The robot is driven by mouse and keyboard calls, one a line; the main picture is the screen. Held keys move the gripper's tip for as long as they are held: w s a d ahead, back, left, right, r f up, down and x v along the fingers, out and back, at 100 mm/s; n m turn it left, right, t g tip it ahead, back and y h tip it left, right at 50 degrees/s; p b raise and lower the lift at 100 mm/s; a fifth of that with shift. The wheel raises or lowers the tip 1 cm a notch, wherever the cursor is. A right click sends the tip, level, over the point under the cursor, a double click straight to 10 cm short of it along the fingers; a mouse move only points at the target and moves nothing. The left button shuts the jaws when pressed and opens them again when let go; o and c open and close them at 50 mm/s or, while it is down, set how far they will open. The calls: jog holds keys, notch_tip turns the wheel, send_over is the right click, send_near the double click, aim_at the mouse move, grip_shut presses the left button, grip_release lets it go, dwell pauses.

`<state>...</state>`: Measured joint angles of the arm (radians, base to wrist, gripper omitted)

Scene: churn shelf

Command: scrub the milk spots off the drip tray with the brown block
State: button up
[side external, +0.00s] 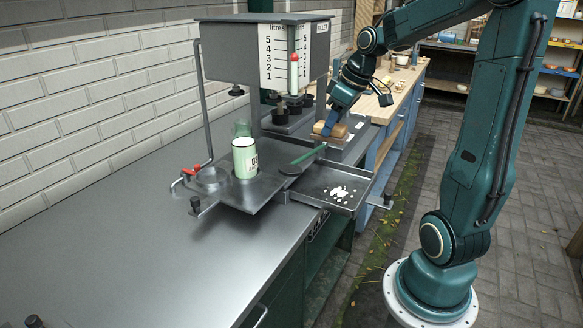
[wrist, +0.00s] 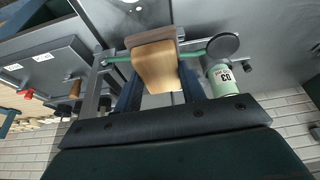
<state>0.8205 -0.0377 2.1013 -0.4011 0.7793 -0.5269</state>
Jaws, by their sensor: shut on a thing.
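The brown block (side external: 331,130) is tan with a darker brown band along one edge, and it also shows in the wrist view (wrist: 156,68). My gripper (side external: 328,124) is shut on it, with one finger on each side. The drip tray (side external: 312,184) is a shallow grey metal tray at the counter's right edge. White milk spots (side external: 340,194) lie on its floor, and some show at the top of the wrist view (wrist: 130,4). The block is behind the tray and apart from the spots. I cannot tell whether it touches the surface under it.
A green-handled tool with a dark disc (side external: 290,170) lies between the block and the tray. A pale green labelled can (side external: 245,158) stands left of it. The machine with a litre scale (side external: 272,55) rises behind.

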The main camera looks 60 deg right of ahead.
jog(key=d+r+m+g+h, duration=0.1)
jog(key=d+r+m+h, duration=0.15)
jog(key=d+m, duration=0.8)
notch_tip(320, 180, down, 13)
jog(key=s+a+n, duration=0.1)
jog(key=n, duration=0.2)
jog(key=shift+s+a, duration=0.15)
jog(key=shift+a, duration=0.2)
jog(key=shift+f, duration=0.15)
